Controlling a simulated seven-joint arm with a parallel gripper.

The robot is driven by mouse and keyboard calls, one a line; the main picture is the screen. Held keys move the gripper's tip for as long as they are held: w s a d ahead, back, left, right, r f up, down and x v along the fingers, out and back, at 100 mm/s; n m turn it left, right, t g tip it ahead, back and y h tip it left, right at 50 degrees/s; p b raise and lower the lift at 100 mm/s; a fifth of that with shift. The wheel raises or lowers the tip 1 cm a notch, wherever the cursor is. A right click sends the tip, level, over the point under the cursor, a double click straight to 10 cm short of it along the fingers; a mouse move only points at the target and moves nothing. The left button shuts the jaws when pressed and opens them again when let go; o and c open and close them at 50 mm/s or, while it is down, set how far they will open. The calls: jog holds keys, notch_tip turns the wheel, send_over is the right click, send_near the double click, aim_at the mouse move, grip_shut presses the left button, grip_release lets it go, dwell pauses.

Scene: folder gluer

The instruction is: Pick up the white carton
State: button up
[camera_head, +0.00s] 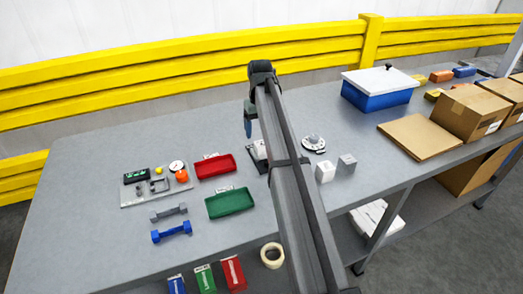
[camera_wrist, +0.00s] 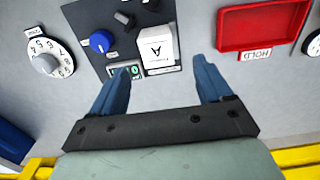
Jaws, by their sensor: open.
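A white carton (camera_wrist: 158,48) with a black logo stands at the edge of a dark control panel in the wrist view. In the head view, a white piece of it (camera_head: 261,147) shows beside my arm, which partly hides it. My gripper (camera_wrist: 161,72) is open and empty, its two blue fingers apart. The carton's image lies between and just past the fingertips, nearer the left one; I cannot tell whether they touch. In the head view, my gripper (camera_head: 248,126) points down just behind the panel.
The dark panel (camera_wrist: 88,28) carries a blue knob, a black knob and a small green display. A red tray (camera_head: 215,167) and a dial (camera_head: 314,142) flank it. A green tray (camera_head: 230,203), a white cube (camera_head: 325,172) and a grey cube (camera_head: 347,163) are nearby.

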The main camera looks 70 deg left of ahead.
aim_at(261, 144)
jog(key=shift+w+d+f, duration=0.1)
jog(key=shift+f, duration=1.7)
jog(key=shift+w+f, duration=0.1)
jog(key=shift+f, duration=1.7)
jog(key=shift+c, duration=0.4)
jog(key=c, duration=0.9)
jog(key=shift+c, duration=0.2)
